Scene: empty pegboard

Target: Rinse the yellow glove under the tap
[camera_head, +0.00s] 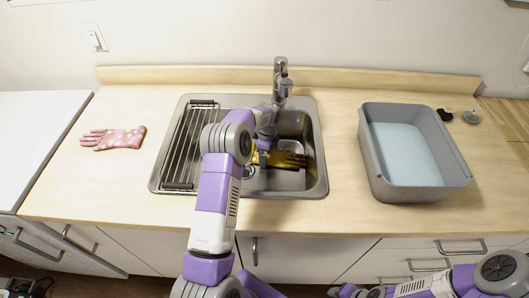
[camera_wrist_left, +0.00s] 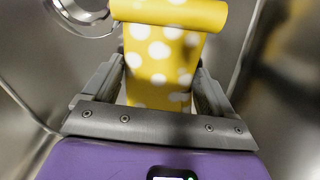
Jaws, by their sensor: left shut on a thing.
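The yellow glove (camera_head: 285,158) is inside the sink basin, below the tap (camera_head: 281,80), with its fingers pointing right. My left gripper (camera_head: 262,152) reaches down into the basin and is shut on the glove near its cuff; my forearm hides part of it. In the left wrist view the glove (camera_wrist_left: 160,55) is yellow with white dots and sits between both fingers. The sink (camera_head: 310,180) is steel. I cannot tell whether water runs. My right gripper (camera_head: 352,291) is at the bottom edge, partly cut off, its jaws unclear.
A pink patterned glove (camera_head: 115,138) lies on the counter left of the sink. A wire rack (camera_head: 190,145) covers the sink's left part. Counter between sink and tub is clear.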

